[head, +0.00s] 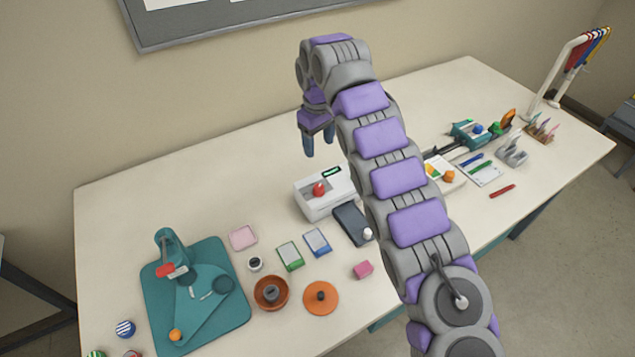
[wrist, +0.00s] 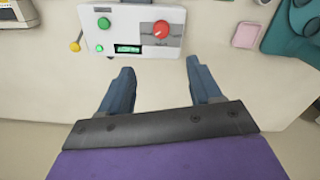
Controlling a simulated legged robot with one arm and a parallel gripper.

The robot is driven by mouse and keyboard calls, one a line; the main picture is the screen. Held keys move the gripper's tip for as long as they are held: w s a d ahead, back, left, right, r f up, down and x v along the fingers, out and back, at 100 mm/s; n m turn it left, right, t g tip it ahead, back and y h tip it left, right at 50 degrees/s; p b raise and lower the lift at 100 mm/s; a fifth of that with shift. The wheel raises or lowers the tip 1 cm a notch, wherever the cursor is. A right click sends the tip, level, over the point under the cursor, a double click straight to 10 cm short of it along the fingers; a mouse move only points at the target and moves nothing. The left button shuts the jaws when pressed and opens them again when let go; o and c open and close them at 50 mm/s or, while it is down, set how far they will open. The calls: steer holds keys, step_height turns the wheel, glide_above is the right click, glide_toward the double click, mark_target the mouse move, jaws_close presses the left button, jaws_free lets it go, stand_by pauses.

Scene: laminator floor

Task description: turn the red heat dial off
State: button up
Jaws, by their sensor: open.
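The red heat dial (head: 319,189) sits on the white laminator (head: 318,208) near the middle of the table. In the wrist view the red dial (wrist: 161,29) is on the panel of the white laminator (wrist: 128,49), with a white mark on it. A lit green display and a green button are to its left. My gripper (head: 308,146) hangs above the table behind the laminator, pointing down. In the wrist view my gripper (wrist: 163,80) is open and empty, its two blue fingers apart and short of the dial. Part of the laminator is hidden by my arm in the head view.
A teal board (head: 225,313) with a red-handled device stands at the left. Cards, an orange disc (head: 320,298), a brown bowl (head: 271,291) and a dark pad (head: 352,224) lie in front of the laminator. The table's back left is clear.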

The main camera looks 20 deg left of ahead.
steer(key=a, duration=0.1)
steer(key=b, duration=0.2)
glide_toward(319, 187)
steer(key=f, duration=0.2)
steer(key=f+b, duration=0.1)
steer(key=f, duration=0.1)
steer(key=a+f, duration=0.1)
steer(key=f, duration=0.1)
steer(key=shift+f, duration=0.15)
steer(key=shift+d+f+b, duration=0.2)
steer(key=shift+f, duration=0.25)
steer(key=shift+d+f+b, duration=0.2)
steer(key=shift+f, duration=0.25)
steer(key=shift+d+f, duration=0.45)
steer(key=shift+d, duration=0.05)
steer(key=shift+a+f, duration=0.15)
steer(key=shift+a, duration=0.4)
steer(key=shift+c, duration=0.3)
steer(key=shift+a, duration=0.2)
steer(key=shift+c, duration=0.7)
steer(key=shift+d, duration=0.45)
steer(key=c, duration=0.6)
steer(key=shift+c, duration=1.2)
